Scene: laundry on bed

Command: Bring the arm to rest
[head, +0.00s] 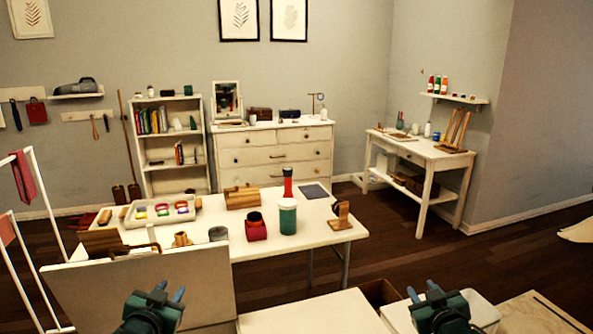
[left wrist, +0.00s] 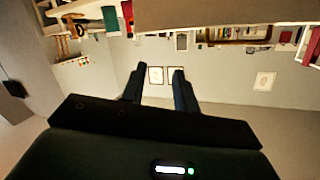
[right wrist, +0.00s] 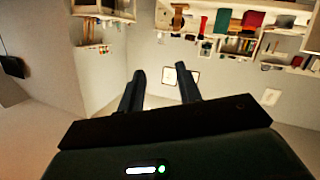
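My left gripper (head: 170,291) is at the bottom of the head view, in front of a pale upright panel. In the left wrist view its two dark fingers (left wrist: 157,72) stand apart with nothing between them. My right gripper (head: 422,290) is at the bottom right of the head view, in front of a white bin. In the right wrist view its fingers (right wrist: 160,75) are also apart and empty. Both grippers point forward and touch nothing that I can see. Most of both arms is out of view.
A white table (head: 300,222) ahead holds a tray (head: 140,218), a green-and-white jar (head: 287,217), a red container (head: 256,230) and a wooden stand (head: 340,215). The pale panel (head: 90,290) stands at left. The white bin (head: 485,308) is low at right. Dark floor is open beyond the table's right side.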

